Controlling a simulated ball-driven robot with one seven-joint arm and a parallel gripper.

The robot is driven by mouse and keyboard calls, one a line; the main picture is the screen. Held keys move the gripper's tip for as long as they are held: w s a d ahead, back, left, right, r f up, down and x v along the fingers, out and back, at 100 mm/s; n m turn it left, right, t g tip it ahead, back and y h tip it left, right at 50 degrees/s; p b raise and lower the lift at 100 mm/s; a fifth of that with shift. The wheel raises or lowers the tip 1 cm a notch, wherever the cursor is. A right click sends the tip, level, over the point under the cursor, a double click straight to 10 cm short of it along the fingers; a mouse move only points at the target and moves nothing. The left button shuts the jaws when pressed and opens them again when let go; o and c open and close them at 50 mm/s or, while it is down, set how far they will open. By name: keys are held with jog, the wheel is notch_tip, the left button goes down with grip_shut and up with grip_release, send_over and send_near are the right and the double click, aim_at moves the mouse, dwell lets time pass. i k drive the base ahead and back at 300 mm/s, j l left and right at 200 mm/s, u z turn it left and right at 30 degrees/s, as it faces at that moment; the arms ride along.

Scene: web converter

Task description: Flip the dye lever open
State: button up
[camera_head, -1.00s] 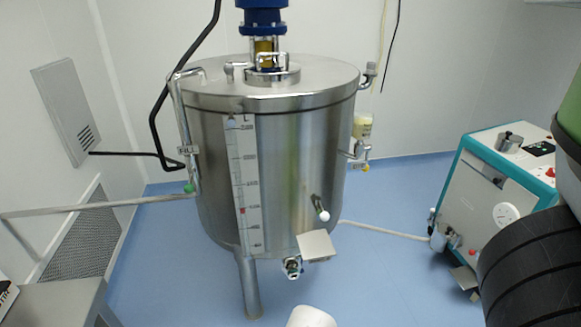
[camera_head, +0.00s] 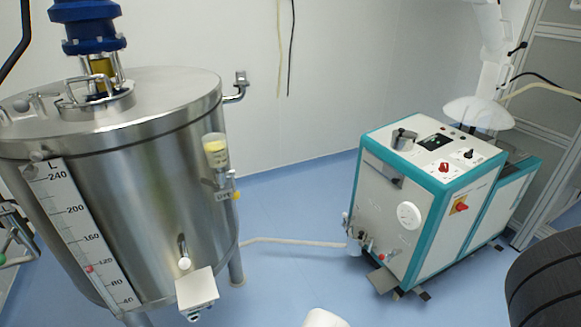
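The steel tank (camera_head: 135,180) fills the left side of the view. On its right side hangs a small bottle of yellow liquid (camera_head: 216,151). The lever's exact angle is too small to tell. My gripper does not show; only a white rounded piece, seemingly of my own arm, shows at the bottom edge.
A green-knobbed lever (camera_head: 3,259) is at the left edge. A white and teal machine (camera_head: 382,195) stands right. Blue floor between is clear except for a hose (camera_head: 295,243).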

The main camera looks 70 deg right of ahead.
aim_at(234, 185)
jog(key=z, duration=0.85)
